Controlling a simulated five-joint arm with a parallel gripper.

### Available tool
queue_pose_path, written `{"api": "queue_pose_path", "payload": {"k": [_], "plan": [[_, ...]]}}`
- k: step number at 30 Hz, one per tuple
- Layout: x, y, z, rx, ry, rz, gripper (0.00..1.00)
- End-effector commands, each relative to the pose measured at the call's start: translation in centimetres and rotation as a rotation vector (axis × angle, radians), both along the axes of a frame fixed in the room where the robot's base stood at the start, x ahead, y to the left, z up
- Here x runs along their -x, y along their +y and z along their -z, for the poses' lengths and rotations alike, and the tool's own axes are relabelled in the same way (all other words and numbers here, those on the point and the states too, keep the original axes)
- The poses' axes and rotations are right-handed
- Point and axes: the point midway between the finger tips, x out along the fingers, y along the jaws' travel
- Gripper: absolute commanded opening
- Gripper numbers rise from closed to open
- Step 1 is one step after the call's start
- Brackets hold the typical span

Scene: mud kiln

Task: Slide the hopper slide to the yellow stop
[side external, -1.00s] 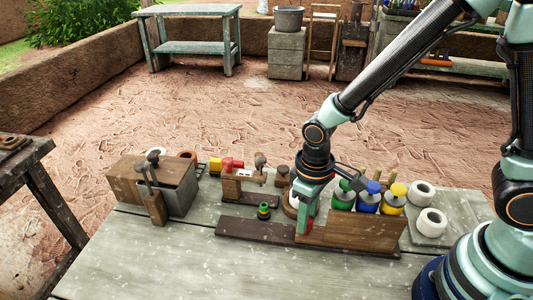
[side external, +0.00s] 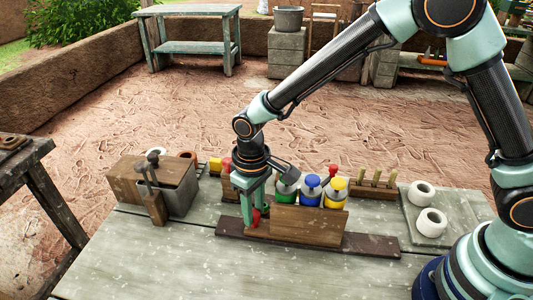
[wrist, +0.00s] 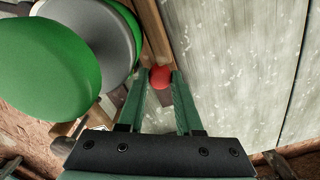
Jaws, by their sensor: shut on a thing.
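The hopper slide (side external: 308,224) is a wooden piece on a long dark wooden rail (side external: 370,244). The red knob (wrist: 160,77) shows between my fingertips in the wrist view. The slide sits toward the rail's left part, with bare rail to its right. My arm hides part of the rail's surroundings.
A wooden box with a metal side and tools (side external: 155,185) stands to the left. White rings (side external: 432,222) lie on a board at the right. A wooden peg rack (side external: 375,183) and a red-topped item (side external: 333,171) stand behind. The table front is clear.

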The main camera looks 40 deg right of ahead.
Motion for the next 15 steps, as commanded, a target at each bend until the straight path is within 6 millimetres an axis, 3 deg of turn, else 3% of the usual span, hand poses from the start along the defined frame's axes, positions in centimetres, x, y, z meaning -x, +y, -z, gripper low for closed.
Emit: {"api": "queue_pose_path", "payload": {"k": [6,15], "plan": [[-2.7,2.7,0.0,-0.002,-0.003,-0.002,0.00],[-4.5,4.6,-0.1,-0.002,-0.003,-0.002,0.00]]}}
